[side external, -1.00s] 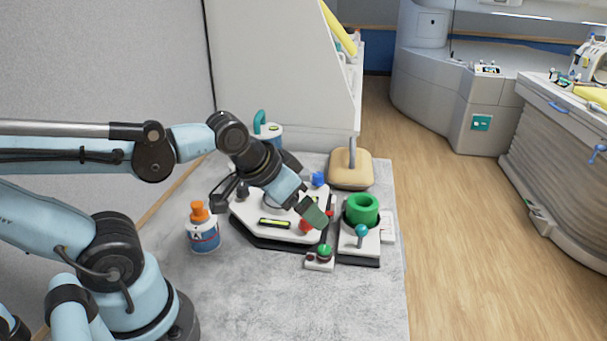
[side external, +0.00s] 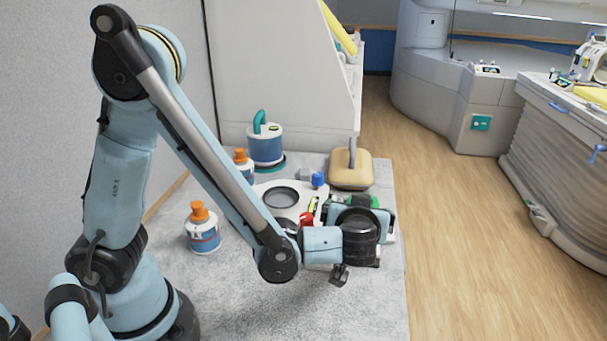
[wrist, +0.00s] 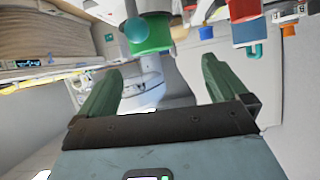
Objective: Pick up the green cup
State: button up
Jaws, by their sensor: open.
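The green cup (side external: 376,201) is mostly hidden behind my wrist in the side view; only a sliver of its green edge shows. In the wrist view the green cup (wrist: 151,36) is at the top edge, partly covered by a teal ball knob (wrist: 136,29). My gripper (wrist: 160,75) shows in the wrist view with its two green fingers spread wide and nothing between them. The cup is beyond the fingertips, apart from them. In the side view the fingers are hidden by the wrist.
Two orange-capped bottles (side external: 203,230) (side external: 242,164) stand left of the pale panel (side external: 263,190). A blue-and-white canister with a teal handle (side external: 265,145) and a tan padded block (side external: 351,170) stand at the back. The grey table's front (side external: 240,300) is clear.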

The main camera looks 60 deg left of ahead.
jog(key=shift+n+t+y, duration=0.3)
jog(key=x, duration=0.6)
jog(key=shift+w+d+f, duration=0.2)
jog(key=shift+w+f, duration=0.05)
jog(key=shift+w, duration=0.05)
jog(key=shift+w+d+x, duration=0.1)
jog(key=shift+d+x, duration=0.05)
jog(key=shift+x, duration=1.2)
jog(key=shift+w+d+x, duration=0.1)
jog(key=shift+w+x, duration=0.05)
jog(key=shift+x, duration=1.25)
jog(key=c, duration=1.1)
jog(key=shift+c, duration=0.2)
jog(key=shift+r, duration=0.1)
